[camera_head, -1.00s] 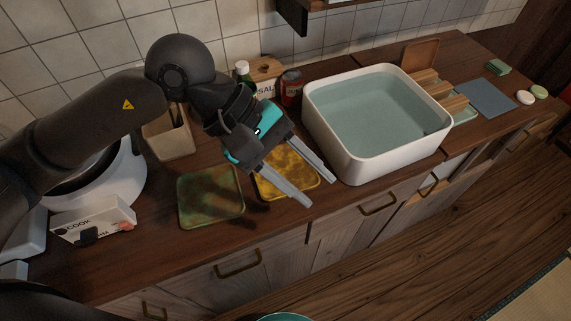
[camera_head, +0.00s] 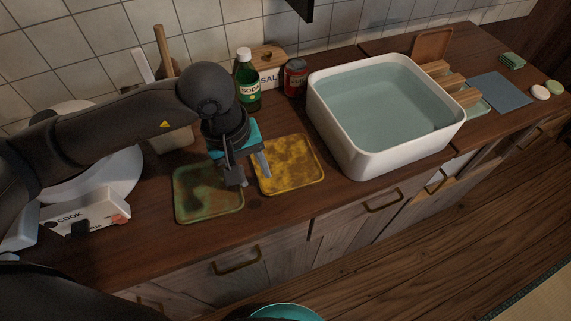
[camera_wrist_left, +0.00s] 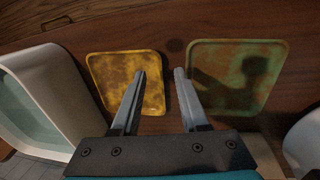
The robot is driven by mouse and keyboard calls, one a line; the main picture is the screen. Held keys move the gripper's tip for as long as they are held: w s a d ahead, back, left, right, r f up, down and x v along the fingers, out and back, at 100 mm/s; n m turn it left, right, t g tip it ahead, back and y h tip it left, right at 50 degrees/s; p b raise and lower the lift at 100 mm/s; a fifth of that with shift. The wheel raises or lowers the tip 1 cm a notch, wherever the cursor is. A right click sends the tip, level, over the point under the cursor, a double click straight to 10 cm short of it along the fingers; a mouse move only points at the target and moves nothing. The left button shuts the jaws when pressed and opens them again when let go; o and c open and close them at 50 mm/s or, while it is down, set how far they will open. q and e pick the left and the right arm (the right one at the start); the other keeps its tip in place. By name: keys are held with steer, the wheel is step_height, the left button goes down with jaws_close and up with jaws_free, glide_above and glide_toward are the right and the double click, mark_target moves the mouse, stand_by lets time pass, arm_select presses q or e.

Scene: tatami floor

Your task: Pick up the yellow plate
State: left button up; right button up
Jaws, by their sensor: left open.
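The yellow plate (camera_head: 290,165) is a square, mottled plate lying flat on the wooden counter, left of the white basin. It also shows in the left wrist view (camera_wrist_left: 112,68), with one finger overlapping its edge in the picture. My left gripper (camera_head: 254,180) is open and empty, pointing down at the yellow plate's left edge, over the side facing the green plate. The left wrist view shows its two fingers apart (camera_wrist_left: 160,73). I cannot tell how high the fingertips are above the counter. My right gripper is not in view.
A mottled green plate (camera_head: 207,203) lies just left of the yellow one. The white basin (camera_head: 345,150) of water stands to the right. A green soda bottle (camera_head: 247,85), a red can (camera_head: 295,78) and a salt box (camera_head: 270,77) stand behind. A white box (camera_head: 85,215) is at left.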

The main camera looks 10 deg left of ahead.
mark_target(262, 188)
arm_select(q)
steer(key=shift+w+d+f+b, duration=0.1)
steer(key=shift+w+d+f, duration=0.05)
steer(key=shift+f, duration=0.75)
steer(key=shift+w+d+f+b, duration=0.1)
steer(key=shift+f+b, duration=0.05)
steer(key=shift+f, duration=0.75)
steer(key=shift+w+d+f+b, duration=0.1)
steer(key=shift+w+d+f, duration=0.05)
steer(key=shift+f, duration=0.75)
steer(key=shift+c, duration=0.2)
jaws_close()
steer(key=shift+s, duration=0.15)
